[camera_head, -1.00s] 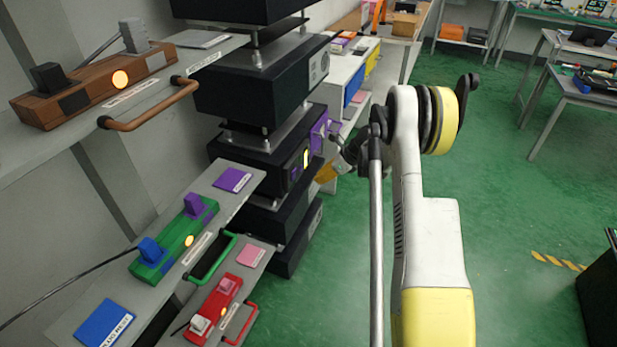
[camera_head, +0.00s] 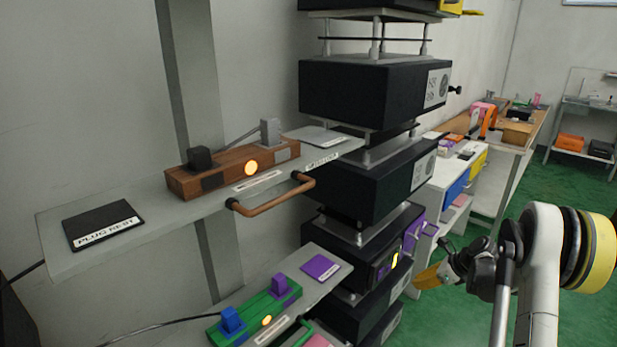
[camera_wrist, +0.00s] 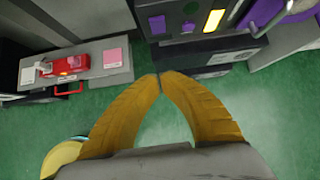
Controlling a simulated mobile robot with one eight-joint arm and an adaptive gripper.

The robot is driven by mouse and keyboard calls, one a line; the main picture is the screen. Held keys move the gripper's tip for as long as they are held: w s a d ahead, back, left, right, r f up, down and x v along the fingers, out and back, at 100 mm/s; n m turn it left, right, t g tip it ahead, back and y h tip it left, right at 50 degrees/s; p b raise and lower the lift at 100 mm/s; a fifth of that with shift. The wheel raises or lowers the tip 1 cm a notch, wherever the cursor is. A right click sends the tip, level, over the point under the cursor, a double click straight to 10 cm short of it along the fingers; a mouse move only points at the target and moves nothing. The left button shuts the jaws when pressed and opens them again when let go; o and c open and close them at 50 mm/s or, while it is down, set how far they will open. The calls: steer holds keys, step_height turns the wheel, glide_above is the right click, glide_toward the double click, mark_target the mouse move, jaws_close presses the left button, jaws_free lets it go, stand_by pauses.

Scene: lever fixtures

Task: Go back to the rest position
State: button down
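My gripper (camera_head: 428,277) is at the right of the head view, low beside the dark rack, with my white and yellow arm further right. In the wrist view its two yellow fingers (camera_wrist: 159,76) meet at the tips with nothing between them. The fingertips show just below a dark panel (camera_wrist: 190,22) with a lit yellow strip, apparently over the floor. In the head view the finger tips are small and hard to make out.
A brown block (camera_head: 235,168) with an orange light sits on the upper shelf, a green block (camera_head: 262,312) on a lower one. A copper handle (camera_head: 272,198) juts out. A red block (camera_wrist: 66,65) is left in the wrist view. Green floor (camera_head: 590,210) is open at right.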

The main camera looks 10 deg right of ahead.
steer(key=s+a+r+n+h, duration=0.1)
steer(key=s+a+r+n, duration=0.5)
steer(key=a+r, duration=0.4)
steer(key=s+a+r+n+h, duration=0.2)
steer(key=s+a+r+n, duration=0.2)
steer(key=a+r+n, duration=0.55)
steer(key=s+a+r+n, duration=0.2)
steer(key=s+n, duration=0.4)
steer(key=s, duration=0.4)
steer(key=s+a+r+n+t+h, duration=0.1)
steer(key=s+a+n, duration=0.4)
steer(key=s, duration=0.6)
steer(key=shift+s+r+n+h, duration=0.3)
steer(key=shift+r+n, duration=0.45)
steer(key=shift+r, duration=0.15)
